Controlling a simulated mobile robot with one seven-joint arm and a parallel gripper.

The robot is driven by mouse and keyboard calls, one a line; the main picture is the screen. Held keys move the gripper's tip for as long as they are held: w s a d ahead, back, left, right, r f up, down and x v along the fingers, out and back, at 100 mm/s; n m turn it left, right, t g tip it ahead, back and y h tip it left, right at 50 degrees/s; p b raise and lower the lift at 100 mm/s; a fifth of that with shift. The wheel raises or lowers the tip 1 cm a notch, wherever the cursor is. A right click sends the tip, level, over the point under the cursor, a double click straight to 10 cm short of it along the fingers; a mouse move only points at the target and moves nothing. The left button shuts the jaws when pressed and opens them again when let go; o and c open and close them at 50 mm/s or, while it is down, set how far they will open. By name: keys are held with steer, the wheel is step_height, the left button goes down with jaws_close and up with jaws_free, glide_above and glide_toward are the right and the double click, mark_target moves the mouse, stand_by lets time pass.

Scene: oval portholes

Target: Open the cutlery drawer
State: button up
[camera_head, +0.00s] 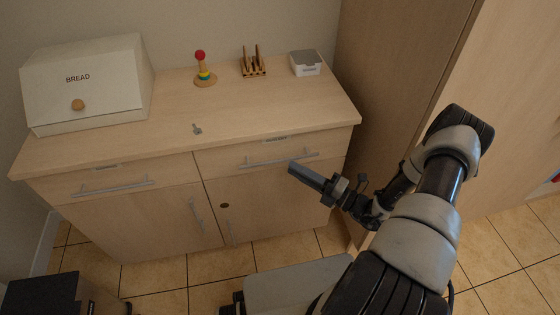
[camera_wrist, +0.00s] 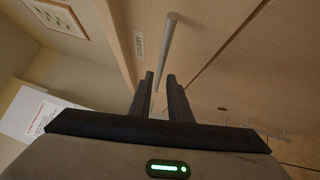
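The right drawer (camera_head: 228,160) of the wooden cabinet is shut, with a grey horizontal bar handle (camera_head: 262,164) and a small label above it. In the wrist view the label (camera_wrist: 139,45) seems to read "CUTLERY", beside the handle (camera_wrist: 168,45). My gripper (camera_head: 292,168) is in front of this drawer, near the right part of the handle. In the wrist view its two dark fingers (camera_wrist: 160,88) are apart, and the near end of the bar shows in the gap between their tips. I cannot tell whether the bar is fully between the fingers.
The left drawer (camera_head: 80,186) is shut, with cupboard doors (camera_head: 140,225) below. On the countertop (camera_head: 160,110) stand a bread box (camera_head: 85,85), a ring stacker (camera_head: 204,75), a wooden rack (camera_head: 253,68) and a white container (camera_head: 306,64). A tall cabinet (camera_head: 385,60) stands close at right.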

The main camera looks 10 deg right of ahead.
mark_target(280, 160)
steer(key=x, duration=0.6)
steer(key=shift+w+a, duration=0.2)
jaws_close()
